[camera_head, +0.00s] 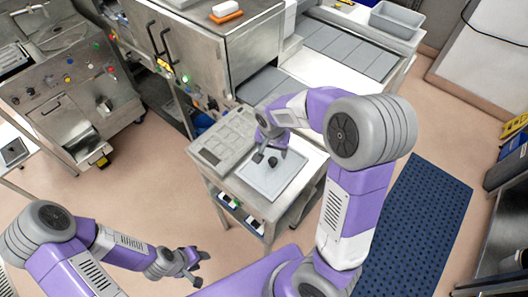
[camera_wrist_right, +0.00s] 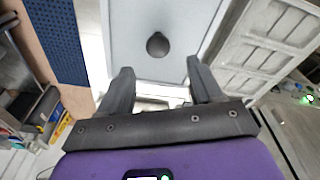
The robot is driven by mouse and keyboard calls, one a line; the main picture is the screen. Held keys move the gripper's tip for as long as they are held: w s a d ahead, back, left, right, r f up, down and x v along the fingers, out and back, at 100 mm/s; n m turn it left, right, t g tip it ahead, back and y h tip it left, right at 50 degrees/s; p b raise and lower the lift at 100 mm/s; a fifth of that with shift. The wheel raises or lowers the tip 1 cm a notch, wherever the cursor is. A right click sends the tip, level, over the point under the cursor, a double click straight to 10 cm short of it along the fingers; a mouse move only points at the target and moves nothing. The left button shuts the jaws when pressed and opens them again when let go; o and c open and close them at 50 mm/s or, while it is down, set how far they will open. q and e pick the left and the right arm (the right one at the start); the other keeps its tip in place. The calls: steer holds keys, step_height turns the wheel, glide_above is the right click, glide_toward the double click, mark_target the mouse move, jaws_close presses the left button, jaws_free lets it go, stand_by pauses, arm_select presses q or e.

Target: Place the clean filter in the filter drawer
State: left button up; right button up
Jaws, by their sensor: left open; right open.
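A pale flat framed panel with a dark round knob, which looks like the filter (camera_head: 284,181), lies on top of a metal cart. It also shows in the right wrist view (camera_wrist_right: 190,42), with its knob between and beyond my fingertips. My right gripper (camera_head: 270,158) is open and empty above the panel; its fingers (camera_wrist_right: 158,82) are apart and not around the knob. My left gripper (camera_head: 196,262) is open and empty at the lower left, over the floor. I cannot tell for certain which part is the filter drawer; an open metal bin (camera_head: 72,132) projects from the left machine.
The metal cart (camera_head: 208,172) also carries a grey moulded plate (camera_head: 228,138) beside the panel. A steel machine (camera_head: 205,50) with a grey conveyor (camera_head: 345,45) stands behind it. A blue perforated mat (camera_head: 425,225) lies at right. Floor between the left machine and cart is clear.

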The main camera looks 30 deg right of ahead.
mark_target(273, 160)
steer(key=shift+s+d+f, duration=0.1)
steer(key=shift+s+f, duration=0.6)
steer(key=shift+f, duration=0.1)
steer(key=shift+w+f, duration=0.2)
steer(key=shift+f, duration=0.65)
steer(key=shift+w+f, duration=0.25)
steer(key=shift+f, duration=0.65)
steer(key=shift+w+f, duration=0.2)
steer(key=shift+f, duration=0.65)
jaws_close()
